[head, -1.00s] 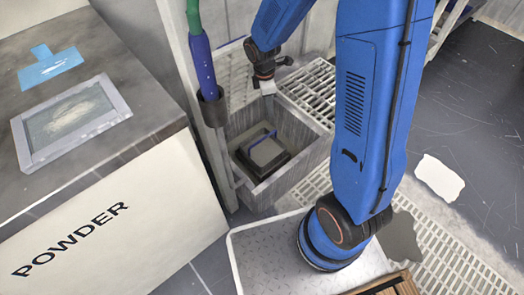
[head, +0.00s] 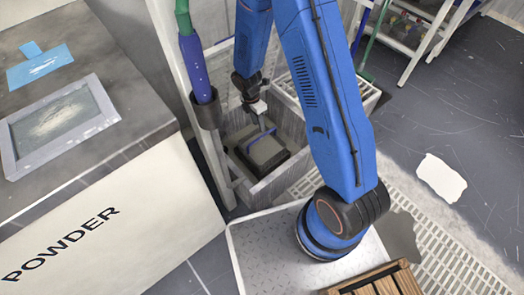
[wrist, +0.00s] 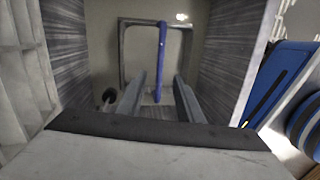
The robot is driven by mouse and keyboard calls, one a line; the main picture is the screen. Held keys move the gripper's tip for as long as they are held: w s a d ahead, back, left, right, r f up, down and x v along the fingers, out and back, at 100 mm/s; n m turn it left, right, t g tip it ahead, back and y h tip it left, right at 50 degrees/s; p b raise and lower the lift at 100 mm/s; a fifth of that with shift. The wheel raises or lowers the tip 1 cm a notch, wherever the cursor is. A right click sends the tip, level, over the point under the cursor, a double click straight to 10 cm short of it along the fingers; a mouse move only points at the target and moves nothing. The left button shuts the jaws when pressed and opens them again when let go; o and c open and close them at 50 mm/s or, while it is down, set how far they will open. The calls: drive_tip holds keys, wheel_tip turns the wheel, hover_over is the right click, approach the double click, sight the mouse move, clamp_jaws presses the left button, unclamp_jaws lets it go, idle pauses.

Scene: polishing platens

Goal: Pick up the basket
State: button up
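The basket (head: 281,157) is a small dark open box with a blue bar handle (head: 283,134) across its top. It sits at the bottom of a grey walled bin (head: 236,121). My gripper (head: 266,127) points down into the bin, just above the handle. In the wrist view the fingers of my gripper (wrist: 160,82) are apart, and the blue handle (wrist: 160,50) runs between their lines. I cannot tell whether the fingertips are level with the handle. The basket's rim (wrist: 125,45) shows beyond the fingers.
The bin walls (wrist: 225,60) rise close around my gripper. A post with a blue-and-green rod (head: 195,65) stands left of the bin. A powder counter (head: 100,215) fills the left. A wooden crate (head: 385,283) is at bottom right. Open floor (head: 455,110) lies to the right.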

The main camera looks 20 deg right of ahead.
wheel_tip(320, 180, down, 14)
drive_tip(key=s+d, duration=0.1)
drive_tip(key=d, duration=0.1)
drive_tip(key=shift+s+r, duration=0.2)
idle(0.5)
drive_tip(key=shift+c, duration=0.5)
clamp_jaws()
idle(0.8)
